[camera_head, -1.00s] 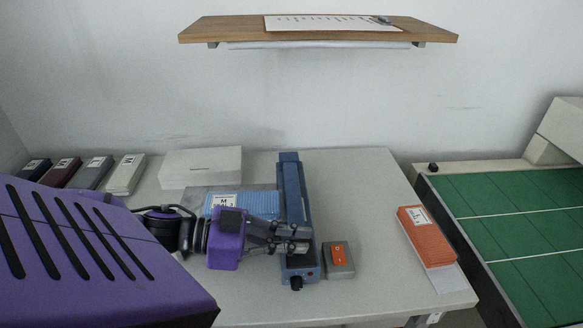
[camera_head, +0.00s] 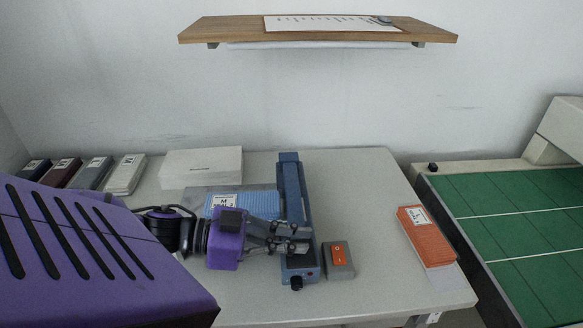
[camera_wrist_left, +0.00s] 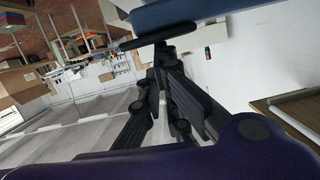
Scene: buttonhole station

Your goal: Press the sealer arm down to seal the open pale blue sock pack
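The blue sealer (camera_head: 291,180) stands on the table with its long arm running away from me and a dark knob (camera_head: 296,283) at its near end. The pale blue sock pack (camera_head: 240,206) lies to its left, on a grey surface, with a white label marked M; its right end reaches the sealer. My left gripper (camera_head: 302,240), with a purple body, lies across the near part of the sealer arm, its fingers at or over it. In the left wrist view its dark fingers (camera_wrist_left: 172,112) are close below a blue bar (camera_wrist_left: 185,12). Whether they grip anything is hidden. My right gripper is out of view.
A grey box with an orange switch (camera_head: 339,261) stands just right of the sealer. An orange pack (camera_head: 427,236) lies farther right. A white box (camera_head: 201,167) and several dark and pale packs (camera_head: 96,172) stand behind left. A green-topped conveyor (camera_head: 520,225) is at the right.

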